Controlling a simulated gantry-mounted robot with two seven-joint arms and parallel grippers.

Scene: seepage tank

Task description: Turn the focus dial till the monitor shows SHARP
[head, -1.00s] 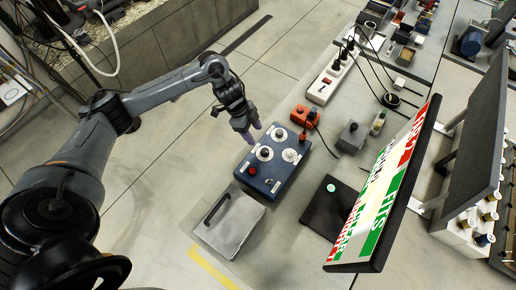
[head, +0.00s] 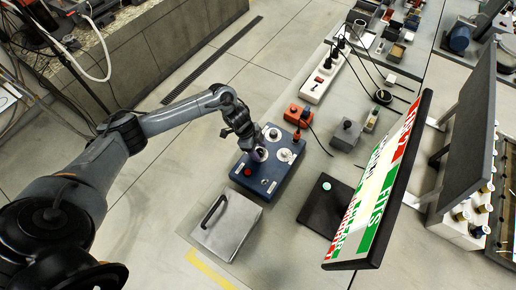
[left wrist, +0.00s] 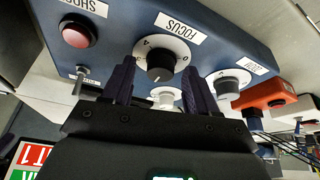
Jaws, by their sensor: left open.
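The focus dial (left wrist: 161,66) is a black knob on a white marked disc, under a FOCUS label on the blue control box (left wrist: 215,35). In the left wrist view my left gripper (left wrist: 158,74) is open, with one dark finger on each side of the knob; whether they touch it I cannot tell. In the head view the left gripper (head: 257,153) is over the blue box (head: 262,187) and hides most of this dial. The monitor (head: 379,180) is slanted, with red, white and green bands; "FITS" is legible, but no SHARP can be made out. My right gripper is out of view.
The box also carries a red button (left wrist: 77,33) and another dial (left wrist: 228,82) close to the right finger. A grey case (head: 226,228) with a handle lies in front of the box. An orange device (head: 298,115) and a power strip (head: 322,77) with cables stand behind.

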